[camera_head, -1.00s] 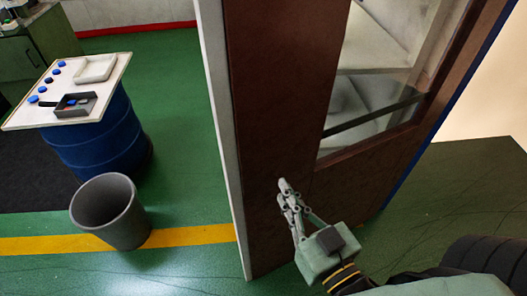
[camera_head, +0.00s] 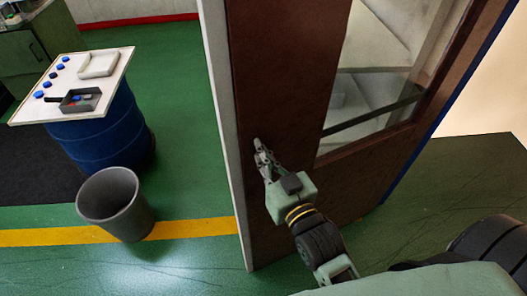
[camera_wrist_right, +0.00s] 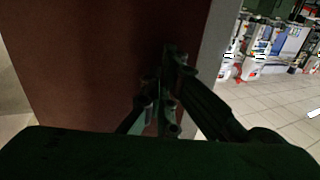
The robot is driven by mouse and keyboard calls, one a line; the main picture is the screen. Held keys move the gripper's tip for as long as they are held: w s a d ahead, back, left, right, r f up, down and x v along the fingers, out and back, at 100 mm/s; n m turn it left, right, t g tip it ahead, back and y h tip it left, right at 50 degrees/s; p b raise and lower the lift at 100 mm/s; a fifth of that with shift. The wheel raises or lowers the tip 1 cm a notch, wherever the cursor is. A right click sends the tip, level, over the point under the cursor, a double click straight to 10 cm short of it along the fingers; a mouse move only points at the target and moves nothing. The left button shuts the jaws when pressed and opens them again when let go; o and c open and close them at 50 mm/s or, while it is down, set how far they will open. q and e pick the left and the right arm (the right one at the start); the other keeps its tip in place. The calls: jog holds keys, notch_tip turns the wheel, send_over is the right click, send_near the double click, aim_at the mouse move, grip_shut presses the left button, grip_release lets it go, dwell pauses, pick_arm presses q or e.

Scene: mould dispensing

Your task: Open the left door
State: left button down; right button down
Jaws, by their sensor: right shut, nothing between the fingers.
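The brown door (camera_head: 275,75) with a glass pane (camera_head: 370,85) stands at the centre of the head view, swung at an angle with its light edge facing left. My right gripper (camera_head: 262,150) is shut and empty in front of the door's brown face, near its left edge. In the right wrist view the shut fingers (camera_wrist_right: 170,90) are before the dark brown door face (camera_wrist_right: 110,60), with the door's pale edge (camera_wrist_right: 213,50) to their right. I cannot tell if the fingertips touch the door. No handle is visible. My left gripper is not in view.
A grey bin (camera_head: 115,205) stands on the green floor left of the door. Behind it a blue barrel (camera_head: 105,135) carries a white board (camera_head: 120,62) with a tray and small blue pieces. Green floor (camera_head: 190,180) is clear between bin and door.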

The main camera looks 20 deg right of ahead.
jog(key=shift+w, duration=0.1)
jog(key=w+a, duration=0.1)
jog(key=w, duration=0.8)
jog(key=shift+w, duration=0.15)
